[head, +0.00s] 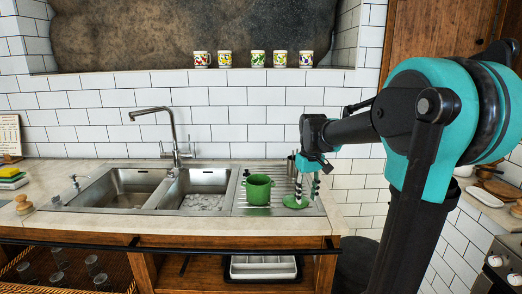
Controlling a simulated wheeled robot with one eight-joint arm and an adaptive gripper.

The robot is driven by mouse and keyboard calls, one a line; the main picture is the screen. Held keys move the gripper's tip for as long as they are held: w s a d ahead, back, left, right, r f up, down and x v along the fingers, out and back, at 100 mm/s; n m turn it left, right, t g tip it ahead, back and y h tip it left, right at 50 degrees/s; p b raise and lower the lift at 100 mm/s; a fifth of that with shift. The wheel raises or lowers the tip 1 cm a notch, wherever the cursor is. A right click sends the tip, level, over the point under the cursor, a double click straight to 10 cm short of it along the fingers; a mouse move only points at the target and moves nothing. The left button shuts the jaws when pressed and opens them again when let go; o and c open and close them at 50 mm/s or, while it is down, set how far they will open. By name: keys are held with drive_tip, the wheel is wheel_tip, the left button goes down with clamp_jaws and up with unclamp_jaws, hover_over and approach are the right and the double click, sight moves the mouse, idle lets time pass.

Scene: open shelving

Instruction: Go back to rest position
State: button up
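My gripper (308,190) hangs from my arm at the right of the head view and points down over the right part of the drainboard. Its two dark, light-banded fingers show a gap between them, and I see nothing held. A green lid (291,203) lies on the drainboard just below and beside the left fingertip; whether they touch I cannot tell. A green pot (258,190) stands upright on the drainboard to the left of my gripper.
A steel double sink (160,202) with a tall faucet (175,135) is left of the drainboard (240,208). Several mugs (257,59) line the ledge above. Sponges (10,175) lie at far left. A plate (484,196) is at right.

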drive_tip(key=s+d+f+m+t, duration=0.3)
drive_tip(key=s+f, duration=1.4)
drive_tip(key=s, duration=0.2)
drive_tip(key=shift+s+d+m+t, duration=0.15)
drive_tip(key=shift+s+m+t, duration=0.15)
drive_tip(key=shift+m, duration=0.1)
